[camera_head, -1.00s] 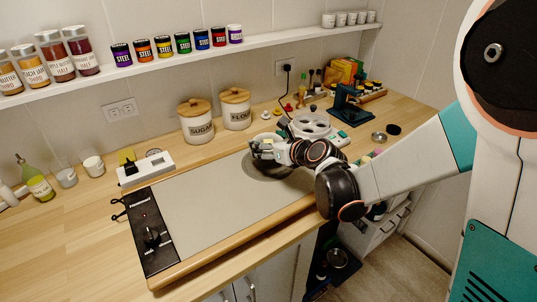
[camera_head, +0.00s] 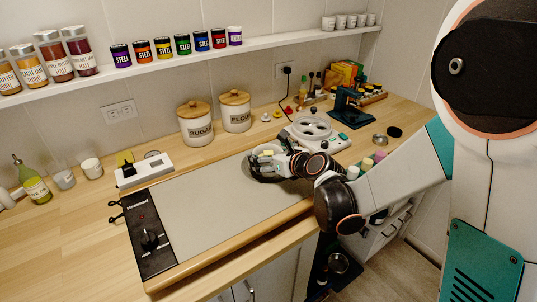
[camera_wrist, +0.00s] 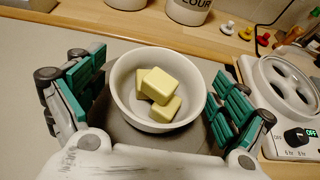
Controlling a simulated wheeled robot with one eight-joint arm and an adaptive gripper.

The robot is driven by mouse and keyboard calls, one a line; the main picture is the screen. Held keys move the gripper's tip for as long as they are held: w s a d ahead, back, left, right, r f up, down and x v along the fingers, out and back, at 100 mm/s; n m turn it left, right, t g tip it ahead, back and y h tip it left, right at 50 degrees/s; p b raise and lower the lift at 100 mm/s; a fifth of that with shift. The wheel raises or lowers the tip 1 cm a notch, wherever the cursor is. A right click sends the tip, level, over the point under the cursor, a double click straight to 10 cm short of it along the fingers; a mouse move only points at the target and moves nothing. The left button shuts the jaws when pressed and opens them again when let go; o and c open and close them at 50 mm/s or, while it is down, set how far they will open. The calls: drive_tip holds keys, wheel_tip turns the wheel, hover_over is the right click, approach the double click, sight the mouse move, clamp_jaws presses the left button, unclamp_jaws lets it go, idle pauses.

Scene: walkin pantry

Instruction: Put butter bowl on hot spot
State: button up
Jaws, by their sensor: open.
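The butter bowl (camera_wrist: 152,127), white with pale yellow butter blocks (camera_wrist: 159,87) in it, stands upright in the middle of the wrist view. Under and around it shows a darker grey round patch, the hot spot (camera_wrist: 185,140), on the light grey warming plate (camera_head: 205,205). In the wrist view the bowl appears to rest on this patch. My gripper (camera_wrist: 160,88) is open, with one green-padded finger on each side of the bowl and visible gaps between. In the head view my gripper (camera_head: 265,168) is low over the plate's far right part and partly hides the bowl.
A white device with round wells (camera_head: 313,130) stands close right of the bowl. Sugar (camera_head: 196,124) and flour (camera_head: 236,111) canisters stand behind the plate. The plate's left and middle are clear.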

drive_tip(key=shift+r, duration=0.15)
drive_tip(key=p+v, duration=0.3)
drive_tip(key=v, duration=0.9)
drive_tip(key=shift+p, duration=0.3)
drive_tip(key=shift+s+d+r+n, duration=0.15)
drive_tip(key=shift+s+r+n, duration=0.2)
drive_tip(key=shift+n, duration=0.45)
drive_tip(key=s+d+r+n+g+h, duration=0.2)
drive_tip(key=s+d+n, duration=0.4)
drive_tip(key=s+n, duration=0.4)
drive_tip(key=s+d+r+n+g+h, duration=0.2)
drive_tip(key=s+d+n+h, duration=0.3)
drive_tip(key=s+n, duration=0.6)
drive_tip(key=d+n, duration=0.2)
drive_tip(key=n, duration=0.4)
drive_tip(key=shift+n, duration=0.4)
drive_tip(key=shift+r, duration=0.15)
drive_tip(key=shift+c, duration=0.6)
